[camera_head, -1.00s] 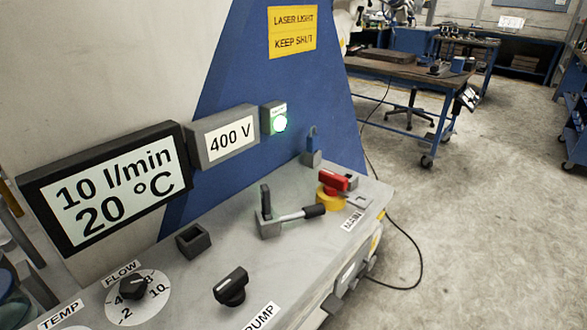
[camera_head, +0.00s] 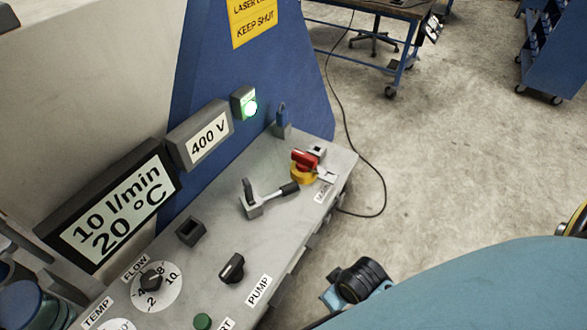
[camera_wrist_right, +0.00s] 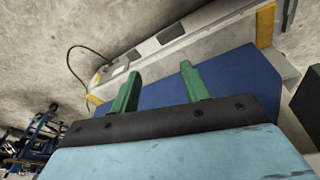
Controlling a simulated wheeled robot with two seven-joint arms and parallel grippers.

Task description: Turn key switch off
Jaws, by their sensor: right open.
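The grey control panel (camera_head: 215,236) runs along the machine in the head view. No part on it is clearly labelled as a key switch. A red handle (camera_head: 303,157) on a yellow base (camera_head: 303,175) sits at its far right end by a partly readable label. A black knob (camera_head: 232,268) stands by the PUMP label. My left gripper is not in view.
A lever (camera_head: 268,197) stands up mid-panel and a FLOW dial (camera_head: 153,280) sits at the front left. Displays read 400 V (camera_head: 207,139), 10 l/min and 20 °C. A green lamp (camera_head: 249,107) is lit. My teal arm fills the lower right. Open floor lies right of the panel.

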